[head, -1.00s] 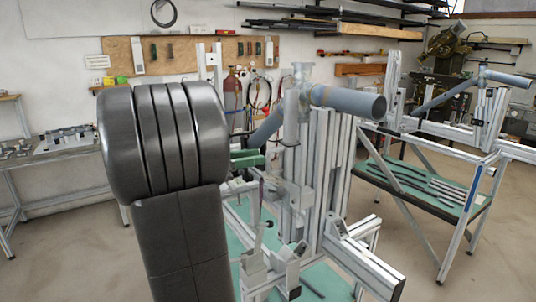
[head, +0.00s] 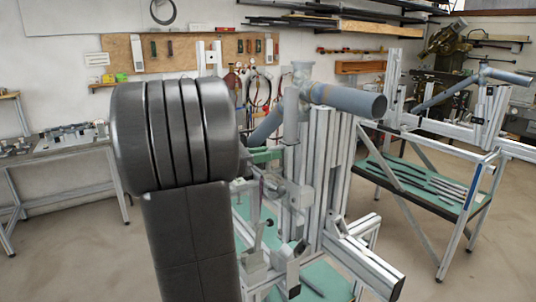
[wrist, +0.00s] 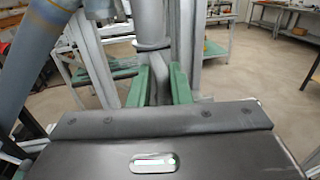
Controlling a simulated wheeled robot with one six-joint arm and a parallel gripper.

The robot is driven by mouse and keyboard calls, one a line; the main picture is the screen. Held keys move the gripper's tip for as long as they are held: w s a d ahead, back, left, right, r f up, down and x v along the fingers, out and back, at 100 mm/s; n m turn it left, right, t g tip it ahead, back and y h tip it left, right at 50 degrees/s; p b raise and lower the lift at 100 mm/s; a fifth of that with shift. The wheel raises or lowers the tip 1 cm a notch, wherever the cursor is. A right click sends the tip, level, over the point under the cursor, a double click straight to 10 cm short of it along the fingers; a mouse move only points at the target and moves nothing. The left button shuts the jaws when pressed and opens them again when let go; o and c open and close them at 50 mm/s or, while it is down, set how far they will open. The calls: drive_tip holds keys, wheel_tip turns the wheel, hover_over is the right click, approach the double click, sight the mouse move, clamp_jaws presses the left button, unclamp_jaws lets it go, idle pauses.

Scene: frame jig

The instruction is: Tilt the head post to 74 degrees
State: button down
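The head post, as far as I can tell, is the pale grey upright tube (head: 292,130) in the jig in the head view, with a collar at its top. A thick blue-grey tube (head: 347,100) runs right from near that top, and a thinner one slopes down to the left. My gripper's green fingers (head: 268,155) reach the post's left side. In the wrist view my gripper (wrist: 160,70) has its fingers apart, with a grey upright (wrist: 152,25) beyond or between them. I cannot tell whether they touch it. The post's lower part is partly hidden by fittings.
Aluminium profiles (head: 322,165) stand right behind the post, and a rail (head: 362,265) juts toward the front right. A second jig frame (head: 440,185) with a green shelf stands at the right. A side table (head: 65,155) is at the left. Open floor lies between.

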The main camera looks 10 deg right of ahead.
drive_tip(key=w+a+n+p, duration=0.2)
drive_tip(key=w+n+p, duration=0.1)
drive_tip(key=w+p, duration=0.3)
drive_tip(key=shift+w+a+f+h+p, duration=0.2)
drive_tip(key=shift+f+h+p, duration=0.1)
drive_tip(key=shift+f+p, duration=0.15)
drive_tip(key=c, duration=1.5)
unclamp_jaws()
drive_tip(key=shift+c, duration=0.2)
drive_tip(key=s+a+b, duration=0.2)
drive_tip(key=a, duration=1.1)
drive_tip(key=shift+a+f, duration=0.35)
drive_tip(key=shift+f, duration=0.05)
